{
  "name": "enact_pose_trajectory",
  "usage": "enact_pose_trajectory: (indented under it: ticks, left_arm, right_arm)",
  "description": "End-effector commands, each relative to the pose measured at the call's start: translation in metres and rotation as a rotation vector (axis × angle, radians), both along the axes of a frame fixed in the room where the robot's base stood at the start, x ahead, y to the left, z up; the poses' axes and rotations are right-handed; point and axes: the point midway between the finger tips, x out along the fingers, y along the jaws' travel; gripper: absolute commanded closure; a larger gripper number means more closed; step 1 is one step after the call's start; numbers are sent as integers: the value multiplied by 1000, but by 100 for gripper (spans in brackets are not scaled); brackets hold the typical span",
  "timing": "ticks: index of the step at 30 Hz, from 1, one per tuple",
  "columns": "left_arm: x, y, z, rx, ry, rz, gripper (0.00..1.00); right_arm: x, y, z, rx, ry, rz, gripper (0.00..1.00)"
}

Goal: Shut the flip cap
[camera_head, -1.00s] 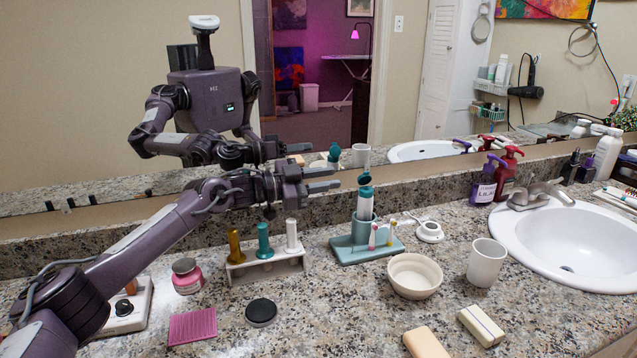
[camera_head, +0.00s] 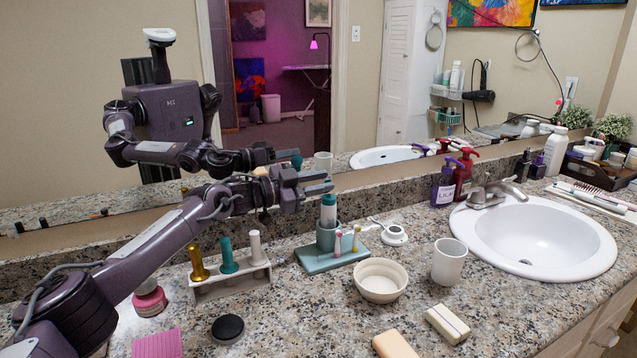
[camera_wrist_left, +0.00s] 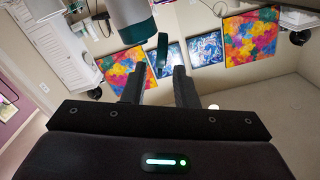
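A white tube with a teal collar (camera_head: 328,199) stands upright in the teal cup of a holder (camera_head: 322,262). In the left wrist view the tube (camera_wrist_left: 125,10) is at the top, and its narrow teal flip cap (camera_wrist_left: 162,52) sticks out from the collar, apparently open. My left gripper (camera_head: 331,182) is at the top of the tube, hiding the cap in the head view. Its fingers (camera_wrist_left: 160,74) are apart, with the cap showing in line with the gap near their tips. I cannot tell whether they touch it. My right gripper is out of view.
A rack (camera_head: 230,281) with several coloured tubes stands left of the holder. A cream bowl (camera_head: 381,284) and a white cup (camera_head: 449,262) stand to its right, then the sink (camera_head: 540,240). The mirror wall is close behind. Soap bars (camera_head: 447,324) lie in front.

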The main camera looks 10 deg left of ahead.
Motion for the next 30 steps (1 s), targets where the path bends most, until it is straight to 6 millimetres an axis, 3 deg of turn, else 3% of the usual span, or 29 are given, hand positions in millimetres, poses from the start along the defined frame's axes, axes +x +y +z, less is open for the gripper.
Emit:
enact_pose_trajectory:
  ticks: [1,6,17,30]
  left_arm:
    - [0,0,0,0,0,0,80]
    - [0,0,0,0,0,0,100]
    - [-1,0,-1,17,-25,0,100]
    - [-10,-6,-6,173,-260,0,100]
  right_arm:
    - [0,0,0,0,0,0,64]
    - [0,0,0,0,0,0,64]
    - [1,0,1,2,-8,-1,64]
    - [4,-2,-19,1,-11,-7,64]
